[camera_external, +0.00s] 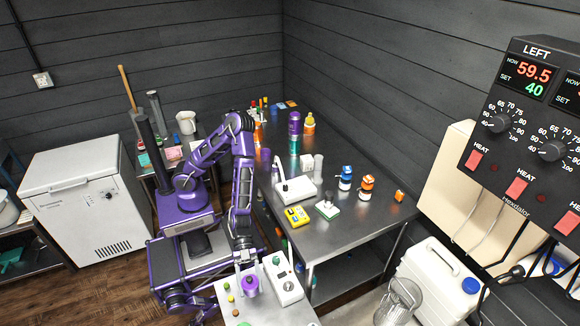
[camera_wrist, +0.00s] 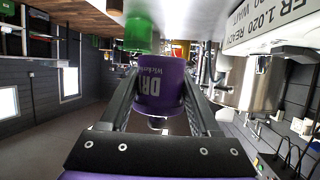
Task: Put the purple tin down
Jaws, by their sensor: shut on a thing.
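The purple tin (camera_external: 251,286) is at the white-topped bench (camera_external: 262,312) in the front of the external view. My gripper (camera_external: 246,267) reaches down to it from above. In the wrist view, which looks upside down, the purple tin (camera_wrist: 162,88) with pale lettering sits between the two dark fingers of my gripper (camera_wrist: 160,100). The fingers are shut on its sides. The tin is close to the pale bench surface, but I cannot tell whether it touches it.
A white device with knobs (camera_external: 287,288) stands right of the tin. Small coloured pieces (camera_external: 230,298) lie to its left. A green object (camera_wrist: 141,34) is close to the tin in the wrist view. The steel table (camera_external: 345,235) behind holds several bottles and instruments.

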